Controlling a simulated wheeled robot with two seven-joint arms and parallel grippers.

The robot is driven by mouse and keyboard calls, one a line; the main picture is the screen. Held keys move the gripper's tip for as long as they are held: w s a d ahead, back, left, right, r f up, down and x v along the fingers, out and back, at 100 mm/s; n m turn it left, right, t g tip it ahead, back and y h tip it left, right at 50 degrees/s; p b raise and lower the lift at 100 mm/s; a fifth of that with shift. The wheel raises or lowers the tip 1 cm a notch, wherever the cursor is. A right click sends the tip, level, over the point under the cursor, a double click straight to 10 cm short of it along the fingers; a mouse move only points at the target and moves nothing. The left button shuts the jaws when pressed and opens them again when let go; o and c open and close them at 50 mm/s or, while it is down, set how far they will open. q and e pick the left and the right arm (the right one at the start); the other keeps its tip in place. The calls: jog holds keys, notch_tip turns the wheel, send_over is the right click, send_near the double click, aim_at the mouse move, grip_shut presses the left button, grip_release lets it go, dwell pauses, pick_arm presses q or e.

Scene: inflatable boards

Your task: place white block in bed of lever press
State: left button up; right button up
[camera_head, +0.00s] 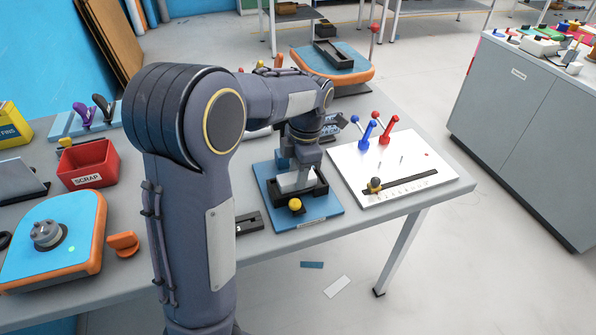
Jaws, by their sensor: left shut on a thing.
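My left arm comes in from the left, and its gripper (297,172) points down over a black open-topped bed on a blue base plate (317,213). This looks like the lever press, with a yellow knob (295,204) at its front. A small white block (289,183) shows between the fingertips, at or just inside the rim of the black bed. The gripper is shut on the block. I cannot tell whether the block touches the bed floor. My arm hides part of the press's back. My right gripper is not in view.
A white panel (358,166) with blue and red levers stands right of the press. A dark block (249,222) lies left of it. A red scrap bin (88,163), an orange-edged blue board (85,234) and an orange knob (123,243) are farther left. The table's front edge is close.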

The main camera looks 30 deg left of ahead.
pick_arm(q)
jog(key=o, duration=1)
jog(key=shift+f, duration=0.1)
notch_tip(320, 180, up, 12)
jog(key=w+p, duration=0.1)
jog(key=p, duration=0.1)
jog(key=s+d+f+m+t+h, duration=0.1)
jog(key=s+d+f+m+t, duration=0.1)
jog(key=s+m, duration=0.5)
jog(key=s+d+f+m+t+h, duration=0.2)
jog(key=s+d+f+m, duration=0.1)
jog(key=s+m, duration=0.5)
jog(key=s+d+f+m+t+h, duration=0.1)
jog(key=s+d+f+m+t, duration=0.1)
jog(key=s+m, duration=0.6)
jog(key=shift+d+f+m+t+h, duration=0.1)
jog(key=shift+m+t+h, duration=0.1)
jog(key=shift+m, duration=0.6)
jog(key=shift+d+f+m+t+h, duration=0.1)
jog(key=shift+m+t+h, duration=0.1)
jog(key=shift+m, duration=0.6)
